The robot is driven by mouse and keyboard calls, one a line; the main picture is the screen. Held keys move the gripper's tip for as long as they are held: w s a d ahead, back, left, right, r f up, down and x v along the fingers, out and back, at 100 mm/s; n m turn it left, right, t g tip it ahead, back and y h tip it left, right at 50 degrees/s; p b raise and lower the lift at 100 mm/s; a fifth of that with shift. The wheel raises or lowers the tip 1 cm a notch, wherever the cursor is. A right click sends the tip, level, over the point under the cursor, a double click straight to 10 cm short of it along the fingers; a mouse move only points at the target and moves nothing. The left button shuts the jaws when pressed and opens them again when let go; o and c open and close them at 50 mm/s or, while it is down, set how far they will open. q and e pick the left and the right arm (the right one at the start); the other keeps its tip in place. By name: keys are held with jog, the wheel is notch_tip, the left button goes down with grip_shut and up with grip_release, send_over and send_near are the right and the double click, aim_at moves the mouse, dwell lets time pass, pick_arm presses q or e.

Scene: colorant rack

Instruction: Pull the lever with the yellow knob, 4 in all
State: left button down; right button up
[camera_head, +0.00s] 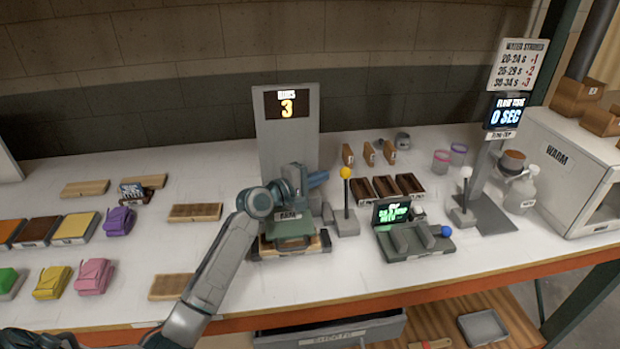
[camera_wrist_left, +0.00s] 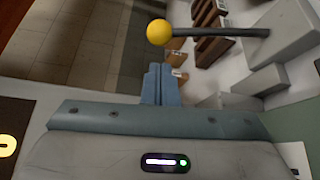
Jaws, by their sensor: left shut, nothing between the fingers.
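The yellow knob (camera_head: 346,173) sits on top of a dark lever that stands upright from a grey block (camera_head: 346,224) on the table. The display panel (camera_head: 287,125) behind it reads 3. In the left wrist view the knob (camera_wrist_left: 159,32) and its lever show just beyond the fingers. My left gripper (camera_head: 318,179) is shut and empty, its blue fingers pointing right toward the lever, just left of the knob. In the left wrist view the fingers (camera_wrist_left: 160,84) are together, with a gap to the knob. My right gripper is not in view.
Below my left gripper is a base with a green top (camera_head: 290,228). Right of the lever are dark trays (camera_head: 385,187) and a scale with a green screen (camera_head: 412,242). A white-knobbed lever (camera_head: 465,188) stands farther right.

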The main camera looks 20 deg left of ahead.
aim_at(346, 192)
pick_arm(q)
jog(key=x, duration=0.4)
jog(key=shift+w+d+p, duration=0.15)
jog(key=shift+w+p, duration=0.15)
jog(key=shift+p, duration=0.05)
jog(key=shift+s, duration=0.15)
